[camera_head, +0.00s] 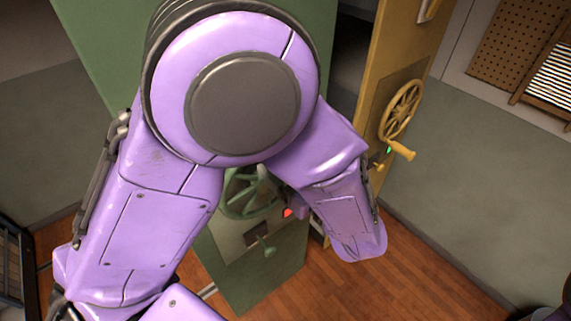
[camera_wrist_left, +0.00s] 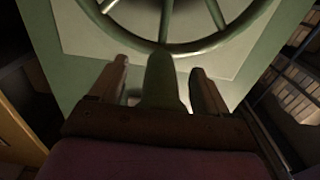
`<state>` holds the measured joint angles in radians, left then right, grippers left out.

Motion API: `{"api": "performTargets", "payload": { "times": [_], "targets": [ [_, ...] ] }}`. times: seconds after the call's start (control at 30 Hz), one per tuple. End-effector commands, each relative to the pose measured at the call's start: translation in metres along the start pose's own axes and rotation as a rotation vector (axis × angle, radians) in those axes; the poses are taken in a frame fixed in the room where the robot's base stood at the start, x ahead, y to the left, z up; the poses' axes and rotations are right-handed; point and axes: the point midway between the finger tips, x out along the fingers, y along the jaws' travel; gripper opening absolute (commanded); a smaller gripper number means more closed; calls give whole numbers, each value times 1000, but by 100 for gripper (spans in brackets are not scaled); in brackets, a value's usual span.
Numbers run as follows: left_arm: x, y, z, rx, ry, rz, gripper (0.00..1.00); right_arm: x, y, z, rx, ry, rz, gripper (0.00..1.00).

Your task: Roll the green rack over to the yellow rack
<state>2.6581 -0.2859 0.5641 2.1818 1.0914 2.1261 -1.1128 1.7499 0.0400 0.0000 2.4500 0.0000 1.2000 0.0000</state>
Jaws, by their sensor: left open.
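The green rack (camera_head: 265,275) stands in the middle of the head view, largely hidden behind my purple left arm. Its green spoked wheel (camera_head: 240,195) is partly visible below the arm, with a red light beside it. The wheel (camera_wrist_left: 165,45) fills the top of the left wrist view, and its green handle (camera_wrist_left: 161,85) points toward the camera. My left gripper (camera_wrist_left: 160,75) is open, with one finger on each side of the handle. The yellow rack (camera_head: 405,45) stands to the right, with a yellow wheel (camera_head: 400,110), crank handle and green light. My right gripper is not in view.
A wooden floor (camera_head: 350,285) is clear in front of the racks. A grey wall (camera_head: 480,170) with a pegboard (camera_head: 515,40) is at right. A dark gap separates the two racks. A dark shelf-like frame (camera_head: 15,260) stands at lower left.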

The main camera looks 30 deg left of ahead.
Motion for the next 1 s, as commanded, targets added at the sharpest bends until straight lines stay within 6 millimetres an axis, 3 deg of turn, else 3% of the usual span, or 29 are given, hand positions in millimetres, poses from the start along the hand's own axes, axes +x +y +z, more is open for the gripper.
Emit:
{"api": "performTargets", "payload": {
  "times": [0.17,1.0],
  "targets": [
    [-2,0,0,-1,1,0,77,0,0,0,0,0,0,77],
    [-84,0,-1,-3,4,7,77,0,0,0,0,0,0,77]
  ]
}}
